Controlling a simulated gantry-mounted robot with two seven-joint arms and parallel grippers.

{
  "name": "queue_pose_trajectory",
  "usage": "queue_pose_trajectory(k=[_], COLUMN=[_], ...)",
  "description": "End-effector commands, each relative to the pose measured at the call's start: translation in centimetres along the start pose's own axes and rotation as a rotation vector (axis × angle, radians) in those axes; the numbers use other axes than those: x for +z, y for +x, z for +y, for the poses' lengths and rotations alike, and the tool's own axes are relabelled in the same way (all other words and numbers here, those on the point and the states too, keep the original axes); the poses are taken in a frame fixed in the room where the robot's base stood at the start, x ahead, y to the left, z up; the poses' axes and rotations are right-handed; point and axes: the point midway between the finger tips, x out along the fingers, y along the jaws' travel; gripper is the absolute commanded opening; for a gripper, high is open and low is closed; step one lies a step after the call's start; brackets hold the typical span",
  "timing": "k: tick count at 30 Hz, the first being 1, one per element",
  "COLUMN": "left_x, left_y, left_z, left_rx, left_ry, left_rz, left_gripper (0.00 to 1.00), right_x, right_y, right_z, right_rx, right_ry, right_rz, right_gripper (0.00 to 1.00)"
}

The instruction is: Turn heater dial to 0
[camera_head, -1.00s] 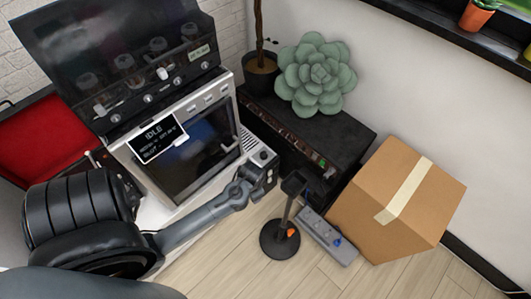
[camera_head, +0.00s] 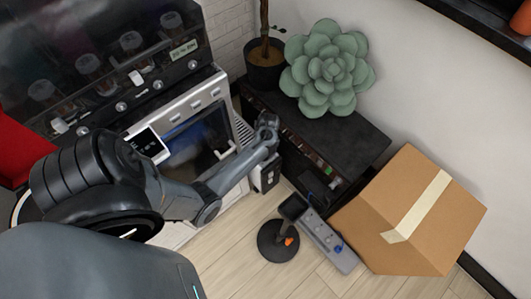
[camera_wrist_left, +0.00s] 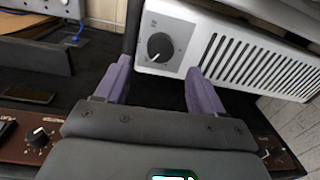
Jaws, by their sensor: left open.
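The heater dial (camera_wrist_left: 160,46) is a round black knob with a pale mark, on the plain end of a white slotted heater panel (camera_wrist_left: 178,38) in the left wrist view. Small markings around it are too blurred to read. My left gripper (camera_wrist_left: 160,84) is open, with its two purple fingers spread on either side of the dial's line and nothing between them. The dial lies ahead of the fingertips, apart from them. In the head view my left gripper (camera_head: 267,122) is beside the heater's slotted edge (camera_head: 243,130), and the dial is hidden there. My right gripper is not in view.
A black amplifier-like unit (camera_head: 350,140) with knobs stands close by, carrying a green succulent (camera_head: 328,68). A cardboard box (camera_head: 420,205), a power strip (camera_head: 328,240) and a black round-based stand (camera_head: 278,240) are on the floor. Bare floor shows in front.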

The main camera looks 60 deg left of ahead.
Motion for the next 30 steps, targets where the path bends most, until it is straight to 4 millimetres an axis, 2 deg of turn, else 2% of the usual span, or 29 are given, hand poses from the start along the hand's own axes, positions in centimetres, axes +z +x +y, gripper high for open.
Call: queue_pose_trajectory(k=[1, 9, 15, 25, 30], left_x=[0.0, 0.0, 0.0, 0.0, 0.0], left_y=[1.4, 5.0, 6.1, 6.2, 6.2], left_z=[0.1, 0.1, 0.1, 0.1, 0.1], left_rx=[0.002, 0.002, 0.001, 0.001, 0.001], left_ry=[0.0, 0.0, 0.001, 0.002, 0.001], left_rz=[-0.001, -0.001, 0.001, 0.001, 0.001], left_gripper=[0.68, 0.68, 0.68, 0.68, 0.44], right_x=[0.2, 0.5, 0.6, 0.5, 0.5], right_y=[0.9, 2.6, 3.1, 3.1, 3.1], right_z=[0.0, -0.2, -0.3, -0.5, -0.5], right_rx=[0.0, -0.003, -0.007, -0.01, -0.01], right_ry=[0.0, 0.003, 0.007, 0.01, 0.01], right_rz=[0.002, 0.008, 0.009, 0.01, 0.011], right_gripper=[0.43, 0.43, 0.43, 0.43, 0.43])
